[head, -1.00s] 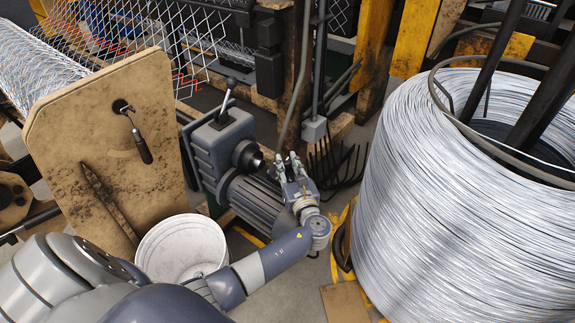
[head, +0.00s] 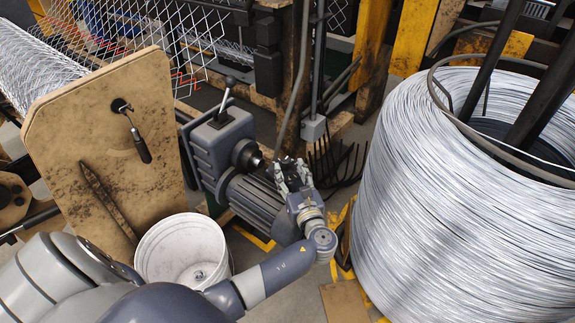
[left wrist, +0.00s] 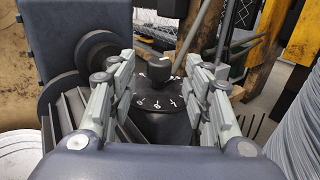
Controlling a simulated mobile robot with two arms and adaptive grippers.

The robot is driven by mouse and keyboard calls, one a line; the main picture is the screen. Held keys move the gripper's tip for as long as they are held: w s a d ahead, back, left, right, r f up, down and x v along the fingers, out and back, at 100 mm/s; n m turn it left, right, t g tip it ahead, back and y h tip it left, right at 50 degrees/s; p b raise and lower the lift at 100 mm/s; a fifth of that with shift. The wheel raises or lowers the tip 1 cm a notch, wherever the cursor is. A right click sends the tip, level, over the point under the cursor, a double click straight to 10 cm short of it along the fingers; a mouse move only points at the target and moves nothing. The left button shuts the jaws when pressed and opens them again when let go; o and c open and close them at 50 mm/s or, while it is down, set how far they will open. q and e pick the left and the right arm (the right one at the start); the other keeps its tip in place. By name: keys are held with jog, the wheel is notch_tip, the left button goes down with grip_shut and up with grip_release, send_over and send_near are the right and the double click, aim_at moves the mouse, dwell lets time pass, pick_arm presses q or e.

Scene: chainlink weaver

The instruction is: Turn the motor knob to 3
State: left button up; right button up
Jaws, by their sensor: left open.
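The motor knob (left wrist: 158,68) is a small dark knob on a round black dial face (left wrist: 160,118) with white marks, in the left wrist view. The marks are too small to read surely, so I cannot tell the knob's setting. The grey ribbed motor (head: 256,198) lies in the middle of the head view; its knob is hidden there by my gripper. My left gripper (head: 288,166) is at the motor's right end. In the left wrist view this gripper (left wrist: 160,72) is open, with one finger on each side of the knob; contact is not visible. My right gripper is not in view.
A grey gearbox (head: 216,150) with a lever (head: 228,90) adjoins the motor. A large wire coil (head: 450,210) stands to the right. A white bucket (head: 160,250) and a wooden panel (head: 70,130) stand to the left. Dark tines (head: 340,158) stick out behind the gripper.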

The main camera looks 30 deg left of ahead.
pick_arm(q)
jog(key=v, duration=0.8)
jog(key=shift+d, duration=0.1)
